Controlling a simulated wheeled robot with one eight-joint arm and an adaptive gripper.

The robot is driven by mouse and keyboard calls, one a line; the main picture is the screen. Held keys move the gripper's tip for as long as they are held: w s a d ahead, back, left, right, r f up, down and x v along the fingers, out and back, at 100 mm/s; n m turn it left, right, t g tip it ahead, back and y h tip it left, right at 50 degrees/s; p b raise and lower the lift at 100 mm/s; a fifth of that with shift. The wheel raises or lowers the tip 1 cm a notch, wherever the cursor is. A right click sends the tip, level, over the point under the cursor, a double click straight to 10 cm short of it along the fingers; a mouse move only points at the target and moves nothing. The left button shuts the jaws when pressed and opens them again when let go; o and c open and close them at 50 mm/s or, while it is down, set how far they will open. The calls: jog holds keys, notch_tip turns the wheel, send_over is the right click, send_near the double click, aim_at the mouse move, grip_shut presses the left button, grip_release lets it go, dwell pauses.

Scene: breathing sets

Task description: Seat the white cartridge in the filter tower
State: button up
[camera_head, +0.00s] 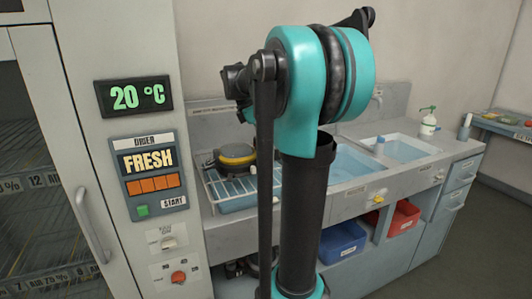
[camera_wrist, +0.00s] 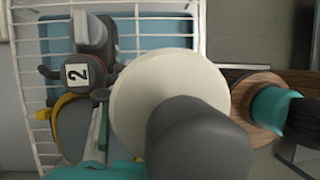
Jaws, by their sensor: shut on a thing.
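The white cartridge (camera_wrist: 135,90) shows as a large round pale disc in the middle of the wrist view, very close to the camera. My gripper (camera_wrist: 185,120) is shut on it, with a dark grey rounded part across its lower right; the other finger is not clear. A breathing set (camera_wrist: 88,85) with a label "2" lies on the white wire rack behind and to the left, apart from the cartridge as far as I can tell. In the head view my arm hides the gripper and cartridge. I cannot make out the filter tower in either view.
A wire rack (camera_head: 222,186) with a dark and yellow item (camera_head: 236,154) stands on the sink counter. Sink basins (camera_head: 405,148) lie right, with a blue bin (camera_head: 342,243) and red bin (camera_head: 397,221) below. A drier cabinet (camera_head: 115,50) stands left. Open floor lies right.

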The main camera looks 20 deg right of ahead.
jog(key=shift+f, duration=1.5)
jog(key=shift+f, duration=0.15)
jog(key=o, duration=1.4)
